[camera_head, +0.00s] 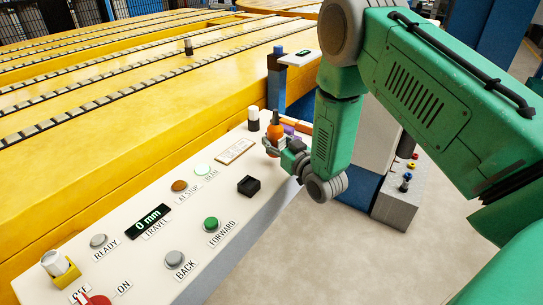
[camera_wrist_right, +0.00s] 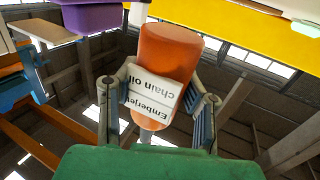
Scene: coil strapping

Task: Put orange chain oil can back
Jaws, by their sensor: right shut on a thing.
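The orange chain oil can (camera_head: 274,130) is at the far end of the white control console in the head view. It looks roughly upright, with a narrow dark top. My right gripper (camera_head: 271,146) is shut around it from the right. In the right wrist view the can (camera_wrist_right: 168,48) sits between both fingers of my right gripper (camera_wrist_right: 160,95), its white "Emberjet chain oil" label facing the camera. I cannot tell whether its base touches the console. My left gripper is not in view.
The console (camera_head: 222,178) carries buttons, a travel display (camera_head: 148,221) and a small black open box (camera_head: 249,186). A white cylinder with a black part (camera_head: 253,119) stands left of the can. A purple object (camera_head: 290,130) is close on its right. The yellow conveyor (camera_head: 130,125) runs behind.

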